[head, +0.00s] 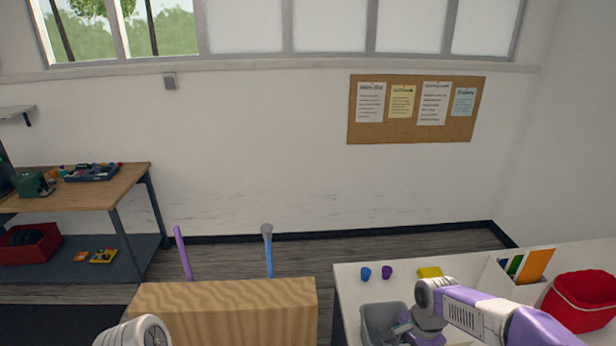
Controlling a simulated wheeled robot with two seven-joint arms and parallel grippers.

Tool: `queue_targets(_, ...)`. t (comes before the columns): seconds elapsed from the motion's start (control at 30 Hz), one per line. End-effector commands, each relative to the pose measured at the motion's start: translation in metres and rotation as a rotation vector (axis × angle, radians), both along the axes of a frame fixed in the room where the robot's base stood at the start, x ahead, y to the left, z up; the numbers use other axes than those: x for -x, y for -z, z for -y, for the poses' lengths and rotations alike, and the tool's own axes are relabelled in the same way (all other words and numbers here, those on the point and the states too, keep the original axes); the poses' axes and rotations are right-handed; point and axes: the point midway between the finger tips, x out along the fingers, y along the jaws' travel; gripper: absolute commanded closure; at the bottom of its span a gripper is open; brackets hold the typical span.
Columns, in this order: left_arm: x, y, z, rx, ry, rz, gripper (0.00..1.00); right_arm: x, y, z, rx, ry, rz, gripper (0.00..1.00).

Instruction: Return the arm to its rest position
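My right arm comes in from the right, white and purple, and bends down at the wrist. My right gripper (398,331) is over or at a grey bin (372,314) on the white table, at the bottom edge of the picture. Its fingers are small and partly hidden, so I cannot tell whether they are open or hold anything. Of my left arm only a rounded white link shows at the bottom left; its gripper is out of view.
The white table (350,292) also bears a blue cup (366,273), a purple cup (387,272), a yellow block (429,272), a folder holder (527,268) and a red bag (582,300). A wooden box (225,312) with two upright handles stands left; a workbench (130,178) stands further left.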

Motion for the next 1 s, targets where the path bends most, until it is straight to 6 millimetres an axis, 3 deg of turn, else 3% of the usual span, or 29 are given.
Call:
queue_targets(0.03, -0.001, 0.000, 0.000, 0.000, -0.001, 0.002, 1.00, 0.001, 0.017, -0.008, -0.020, -0.043, -0.005, 0.23)
queue_targets(0.17, -0.002, 0.001, 0.000, -0.001, 0.000, 0.004, 1.00, 0.005, 0.055, -0.028, -0.074, -0.157, 0.006, 0.23)
queue_targets(0.37, -0.001, 0.000, 0.000, 0.000, 0.000, 0.002, 1.00, 0.026, 0.125, -0.067, -0.173, -0.354, 0.041, 0.23)
queue_targets(0.5, -0.001, 0.000, 0.000, 0.000, -0.001, 0.002, 1.00, 0.062, 0.186, -0.100, -0.247, -0.521, 0.089, 0.23)
queue_targets(0.6, -0.001, 0.000, 0.000, -0.001, -0.001, 0.003, 1.00, 0.093, 0.220, -0.119, -0.274, -0.629, 0.131, 0.23)
queue_targets(0.83, -0.001, 0.000, 0.000, -0.001, -0.001, 0.003, 1.00, 0.167, 0.266, -0.142, -0.259, -0.841, 0.197, 0.23)
queue_targets(1.0, -0.002, 0.053, 0.000, 0.000, -0.001, 0.002, 1.00, 0.156, 0.315, -0.140, -0.248, -0.837, 0.213, 0.23)
